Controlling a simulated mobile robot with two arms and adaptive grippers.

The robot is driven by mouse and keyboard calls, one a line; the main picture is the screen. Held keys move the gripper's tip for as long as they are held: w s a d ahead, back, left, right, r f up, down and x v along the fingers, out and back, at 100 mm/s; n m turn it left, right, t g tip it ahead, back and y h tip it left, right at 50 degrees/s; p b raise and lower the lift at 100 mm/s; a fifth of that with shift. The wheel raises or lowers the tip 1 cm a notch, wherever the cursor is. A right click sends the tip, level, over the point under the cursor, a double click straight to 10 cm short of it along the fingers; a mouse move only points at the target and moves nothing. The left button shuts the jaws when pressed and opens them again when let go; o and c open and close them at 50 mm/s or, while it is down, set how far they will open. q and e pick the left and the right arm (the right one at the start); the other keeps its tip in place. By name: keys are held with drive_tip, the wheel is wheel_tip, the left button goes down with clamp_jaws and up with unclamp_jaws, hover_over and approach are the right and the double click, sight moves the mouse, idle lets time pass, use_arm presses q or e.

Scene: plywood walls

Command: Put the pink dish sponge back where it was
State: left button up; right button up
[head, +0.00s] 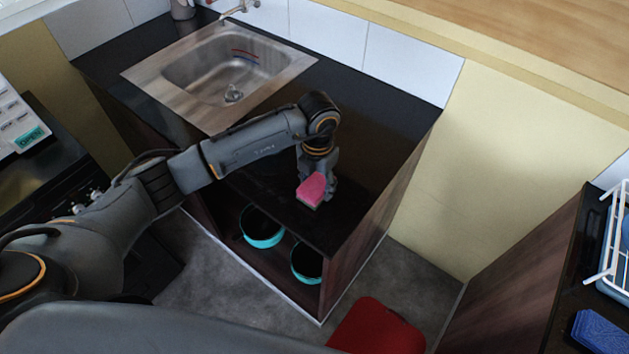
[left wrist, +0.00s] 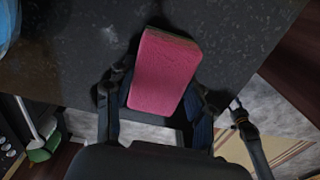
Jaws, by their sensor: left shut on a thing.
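The pink dish sponge (head: 312,190) is at the front of the dark counter (head: 372,118), to the right of the sink. My left gripper (head: 318,178) is shut on it from above. In the left wrist view the sponge (left wrist: 165,72) lies tilted between the two fingers (left wrist: 160,98), with dark speckled counter behind it. I cannot tell whether the sponge touches the counter or hangs just above it.
The steel sink (head: 222,75) is set in the counter at the back left. Teal pots (head: 262,226) stand on the shelf below. A red object (head: 376,330) is on the floor side. A white dish rack (head: 612,240) and a blue block (head: 598,331) are at the far right.

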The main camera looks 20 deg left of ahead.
sight(318, 184)
use_arm(q)
drive_tip(key=o, duration=0.6)
drive_tip(key=shift+f, duration=0.15)
drive_tip(key=o, duration=0.4)
drive_tip(key=shift+c, duration=0.2)
drive_tip(key=shift+o, duration=0.3)
drive_tip(key=shift+d, duration=0.15)
use_arm(e)
drive_tip(key=shift+s+a+f, duration=0.1)
drive_tip(key=shift+a+f, duration=0.05)
drive_tip(key=shift+a, duration=0.7)
drive_tip(key=shift+d, duration=0.1)
use_arm(q)
drive_tip(key=shift+r, duration=0.6)
wheel_tip(318, 184, up, 11)
drive_tip(key=b, duration=0.3)
drive_tip(key=shift+r, duration=0.2)
use_arm(e)
drive_tip(key=f, duration=0.1)
drive_tip(key=d+f, duration=0.1)
drive_tip(key=f, duration=0.1)
drive_tip(key=shift+f, duration=0.25)
